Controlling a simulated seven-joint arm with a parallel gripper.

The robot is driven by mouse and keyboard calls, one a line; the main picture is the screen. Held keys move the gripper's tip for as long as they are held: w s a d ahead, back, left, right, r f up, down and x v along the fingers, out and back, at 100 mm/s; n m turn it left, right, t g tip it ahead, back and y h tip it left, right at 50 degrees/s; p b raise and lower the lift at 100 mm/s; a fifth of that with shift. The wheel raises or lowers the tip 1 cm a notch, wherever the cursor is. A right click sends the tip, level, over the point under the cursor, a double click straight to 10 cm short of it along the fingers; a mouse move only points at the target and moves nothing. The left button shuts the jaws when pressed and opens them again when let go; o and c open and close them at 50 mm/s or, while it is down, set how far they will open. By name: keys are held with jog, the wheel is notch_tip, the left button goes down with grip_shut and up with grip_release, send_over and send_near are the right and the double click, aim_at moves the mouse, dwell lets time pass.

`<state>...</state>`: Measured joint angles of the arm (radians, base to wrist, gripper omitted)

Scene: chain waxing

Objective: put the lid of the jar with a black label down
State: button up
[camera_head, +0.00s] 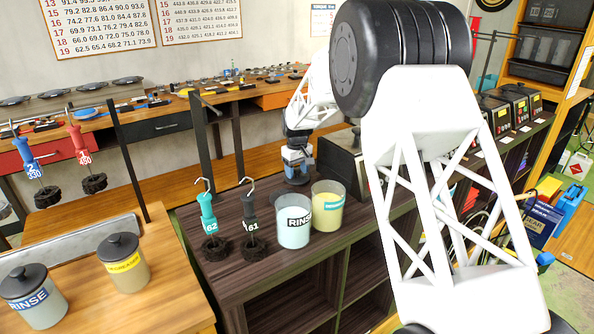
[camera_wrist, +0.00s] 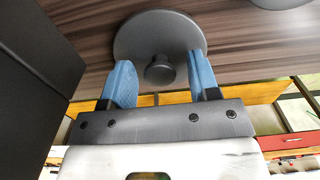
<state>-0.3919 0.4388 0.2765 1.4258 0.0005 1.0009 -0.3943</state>
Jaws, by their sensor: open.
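A grey round lid with a centre knob (camera_wrist: 160,35) lies flat on the dark wood in the wrist view. My gripper (camera_wrist: 162,85) is open, with its blue fingers either side of the knob and apart from it. In the head view my gripper (camera_head: 297,168) is low over the cabinet top, behind the jars. The lid there is mostly hidden by the gripper and jars.
An open jar with a teal label (camera_head: 328,206) stands right beside the black-labelled jar. Two hanging tools with brushes, 62 (camera_head: 208,215) and 61 (camera_head: 250,220), are to its left. Another grey disc (camera_wrist: 280,3) is cut off at the wrist view's top edge. Lidded jars stand on the left table.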

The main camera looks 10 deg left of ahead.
aim_at(297, 170)
notch_tip(297, 170, up, 12)
jog(key=shift+r, duration=0.15)
dwell(0.7)
dwell(0.8)
jog(key=s+d+r+m, duration=0.1)
jog(key=s+d+r, duration=0.3)
jog(key=s+d, duration=0.4)
jog(key=s+d+r+m+t, duration=0.1)
jog(key=s+d+r+m, duration=0.1)
jog(key=s+d+r, duration=0.4)
jog(key=s+d+r+m, duration=0.1)
jog(key=s+d+r, duration=0.1)
jog(key=s+d, duration=0.75)
jog(key=s+d+f+m, duration=0.1)
jog(key=s+d, duration=0.3)
jog(key=s, duration=0.7)
jog(key=s+d+f+m+t, duration=0.1)
jog(key=s+d+f, duration=0.3)
jog(key=s, duration=0.8)
jog(key=s+d+f+m, duration=0.3)
jog(key=s+d, duration=0.2)
jog(key=s, duration=0.7)
jog(key=shift+d+f+t, duration=0.15)
jog(key=shift+f+t, duration=0.05)
jog(key=shift+t, duration=0.1)
